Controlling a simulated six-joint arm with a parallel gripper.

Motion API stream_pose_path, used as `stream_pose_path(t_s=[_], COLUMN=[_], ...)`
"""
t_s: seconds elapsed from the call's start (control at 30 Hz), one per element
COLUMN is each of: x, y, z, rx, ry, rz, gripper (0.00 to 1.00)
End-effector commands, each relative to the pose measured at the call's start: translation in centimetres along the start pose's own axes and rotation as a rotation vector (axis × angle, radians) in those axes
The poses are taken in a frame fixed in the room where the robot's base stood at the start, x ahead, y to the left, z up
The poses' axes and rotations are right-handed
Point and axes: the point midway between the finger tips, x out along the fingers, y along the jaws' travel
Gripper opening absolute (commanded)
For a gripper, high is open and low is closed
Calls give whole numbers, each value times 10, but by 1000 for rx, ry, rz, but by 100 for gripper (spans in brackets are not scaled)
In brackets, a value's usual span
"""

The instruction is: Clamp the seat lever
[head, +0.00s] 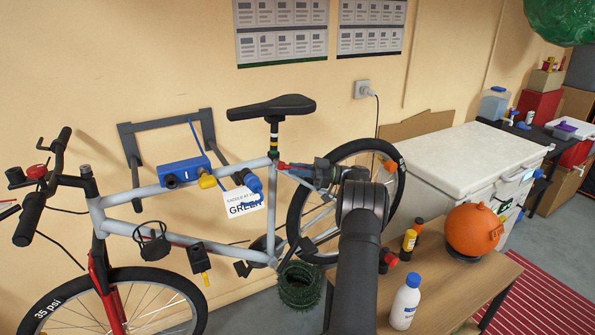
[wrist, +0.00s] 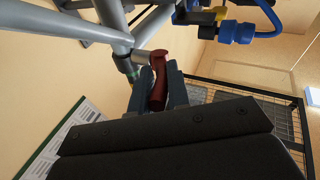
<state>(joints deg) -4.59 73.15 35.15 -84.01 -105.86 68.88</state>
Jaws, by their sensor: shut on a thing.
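The red seat lever (wrist: 158,82) sticks out from the silver collar at the frame's seat joint in the wrist view. My gripper (wrist: 161,92) is shut on it, with a dark finger on each side. In the head view my gripper (head: 290,167) reaches the seat joint from the right, and only a little red of the lever (head: 282,165) shows. The black saddle (head: 271,107) sits on a seat post (head: 273,137) with coloured bands, above the grey bicycle frame (head: 190,238). How far the lever is turned is hard to tell.
The bicycle hangs on a grey wall rack (head: 168,130). A wooden table (head: 450,285) holds a white bottle (head: 405,302) and an orange ball-like object (head: 474,229).

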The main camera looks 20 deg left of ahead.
Motion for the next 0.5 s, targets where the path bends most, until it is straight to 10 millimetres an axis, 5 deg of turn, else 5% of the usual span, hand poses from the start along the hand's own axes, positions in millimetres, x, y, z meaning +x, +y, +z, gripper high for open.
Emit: stream_pose_path(t_s=[0.5], x=[0], y=[3], z=[0], rx=[-4], ry=[14], rz=[-63], gripper=[0])
